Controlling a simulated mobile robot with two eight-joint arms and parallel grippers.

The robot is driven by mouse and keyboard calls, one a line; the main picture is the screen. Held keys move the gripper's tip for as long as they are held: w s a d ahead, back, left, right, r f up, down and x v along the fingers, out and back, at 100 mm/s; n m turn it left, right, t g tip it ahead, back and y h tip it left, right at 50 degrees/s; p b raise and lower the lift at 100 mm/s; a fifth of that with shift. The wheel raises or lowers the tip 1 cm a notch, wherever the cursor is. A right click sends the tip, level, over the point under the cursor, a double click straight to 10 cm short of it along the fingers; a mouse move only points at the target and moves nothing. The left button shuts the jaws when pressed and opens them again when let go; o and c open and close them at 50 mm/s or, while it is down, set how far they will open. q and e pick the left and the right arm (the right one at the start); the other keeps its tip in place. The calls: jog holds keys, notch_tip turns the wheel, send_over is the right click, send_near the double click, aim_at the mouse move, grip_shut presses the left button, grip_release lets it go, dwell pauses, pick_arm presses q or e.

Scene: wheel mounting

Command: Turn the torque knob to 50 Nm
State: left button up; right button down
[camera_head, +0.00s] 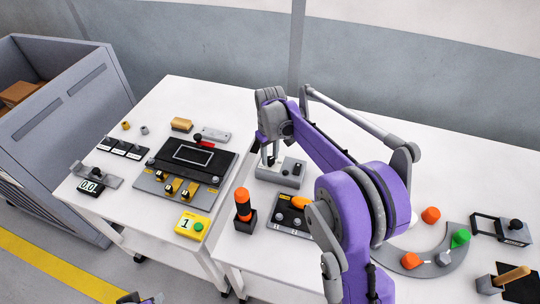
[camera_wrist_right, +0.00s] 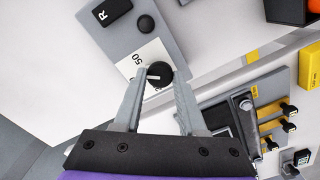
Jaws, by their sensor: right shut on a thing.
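The torque knob (camera_wrist_right: 159,74) is round and black, on a white dial plate in the right wrist view. The printed number 50 (camera_wrist_right: 137,60) is up and left of it. A pale pointer mark shows on the knob's left side; its exact reading is too small to tell. My right gripper (camera_wrist_right: 160,76) is shut on the knob, one finger on each side. In the head view the grey torque box (camera_head: 292,178) stands under my right gripper (camera_head: 268,160), which largely hides the knob. A small part at the bottom edge seems to be my left gripper (camera_head: 142,299), cut off.
An orange-handled tool (camera_head: 242,204) and a dark panel (camera_head: 290,216) stand in front of the box. The left table holds a black device (camera_head: 192,160) and a yellow counter (camera_head: 193,226) showing 1. A grey curved tray (camera_head: 436,262) with coloured knobs lies right.

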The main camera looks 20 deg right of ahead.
aim_at(270, 159)
jog(key=shift+m, duration=1.3)
jog(key=shift+c, duration=2.4)
grip_release()
jog(key=shift+r, duration=0.1)
notch_tip(270, 159, up, 11)
jog(key=shift+p, duration=0.4)
